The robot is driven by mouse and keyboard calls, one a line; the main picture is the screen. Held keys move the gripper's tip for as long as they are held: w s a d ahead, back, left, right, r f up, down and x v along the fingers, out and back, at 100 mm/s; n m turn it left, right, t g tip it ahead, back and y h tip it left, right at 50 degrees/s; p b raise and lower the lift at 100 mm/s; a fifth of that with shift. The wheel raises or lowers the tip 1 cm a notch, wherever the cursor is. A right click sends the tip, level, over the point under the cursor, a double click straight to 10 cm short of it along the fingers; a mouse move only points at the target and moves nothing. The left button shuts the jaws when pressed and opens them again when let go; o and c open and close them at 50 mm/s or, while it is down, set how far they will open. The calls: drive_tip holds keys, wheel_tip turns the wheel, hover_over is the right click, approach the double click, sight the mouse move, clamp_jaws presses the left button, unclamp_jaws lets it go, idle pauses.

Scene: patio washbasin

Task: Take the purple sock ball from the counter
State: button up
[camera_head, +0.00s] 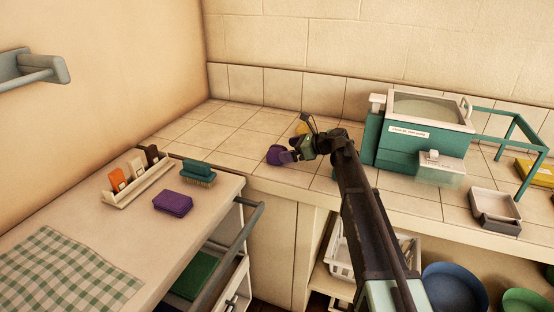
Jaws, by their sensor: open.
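The purple sock ball (276,155) sits on the tiled counter (225,135), left of the washbasin. My gripper (295,150) is right at it, its fingers reaching toward the ball's right side. The gripper is open. Part of the ball's right side is hidden behind the fingers, and I cannot tell whether they touch it. My arm comes in from the lower right.
A teal washbasin (420,135) stands right of my arm. A yellow thing (301,128) is just behind my gripper, partly hidden. A purple block (173,203) and a teal brush (198,172) lie on the left table. The counter left of the ball is clear.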

sight(282, 150)
drive_tip(key=b+x, duration=0.1)
drive_tip(key=x, duration=0.4)
drive_tip(key=shift+s+a+b, duration=0.15)
drive_tip(key=shift+a+b, duration=0.05)
drive_tip(key=shift+b, duration=0.2)
drive_tip(key=shift+r, duration=0.1)
drive_tip(key=c, duration=0.8)
drive_tip(key=shift+r, duration=0.1)
wheel_tip(282, 150, up, 20)
drive_tip(key=p, duration=2)
